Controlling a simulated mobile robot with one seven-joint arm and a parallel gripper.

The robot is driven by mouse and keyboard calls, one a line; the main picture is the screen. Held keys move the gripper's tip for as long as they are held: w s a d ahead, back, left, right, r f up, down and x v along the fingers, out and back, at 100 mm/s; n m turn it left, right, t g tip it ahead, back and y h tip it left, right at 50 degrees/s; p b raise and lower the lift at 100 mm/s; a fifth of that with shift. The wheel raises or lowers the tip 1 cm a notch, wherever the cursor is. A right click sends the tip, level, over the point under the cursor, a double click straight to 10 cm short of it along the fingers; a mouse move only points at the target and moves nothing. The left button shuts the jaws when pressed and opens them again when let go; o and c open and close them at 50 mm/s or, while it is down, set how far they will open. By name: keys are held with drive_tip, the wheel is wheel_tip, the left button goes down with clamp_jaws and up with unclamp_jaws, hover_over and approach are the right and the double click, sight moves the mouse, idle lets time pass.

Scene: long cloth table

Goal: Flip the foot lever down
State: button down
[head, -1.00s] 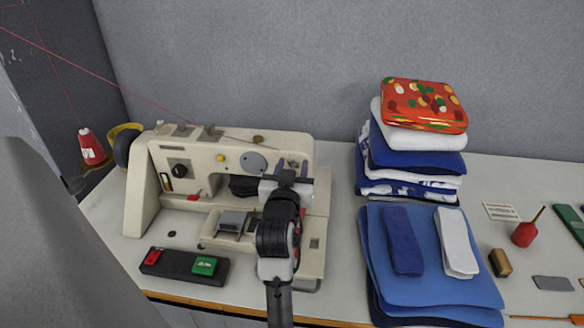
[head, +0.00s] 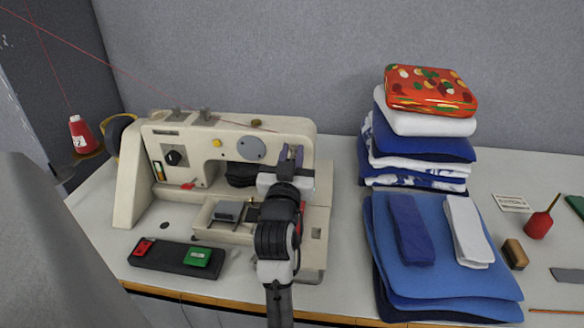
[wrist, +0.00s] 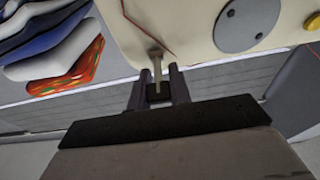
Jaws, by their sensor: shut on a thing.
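The cream sewing machine (head: 225,136) stands on the left of the table. My gripper (head: 291,152) is at the right end of its head, with my wrist in front of it in the head view. In the wrist view, my gripper (wrist: 158,78) has its two dark fingers shut on a thin pale lever (wrist: 157,66) that sticks out from the machine's cream body. I take this to be the foot lever. The fingers stand on either side of it. The lever is hidden behind my gripper in the head view.
A black switch box (head: 176,257) with red and green buttons lies in front of the machine. Folded cloths (head: 440,250) and a cloth stack (head: 417,145) with a red patterned pouch (head: 430,91) stand to the right. A red thread spool (head: 82,134) is at the left.

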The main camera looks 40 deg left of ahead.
drive_tip(key=shift+t+b, duration=0.3)
drive_tip(key=shift+b, duration=0.15)
drive_tip(key=c, duration=1.3)
unclamp_jaws()
drive_tip(key=shift+f, duration=0.1)
drive_tip(key=shift+p+v, duration=2.05)
drive_tip(key=shift+v, duration=4.85)
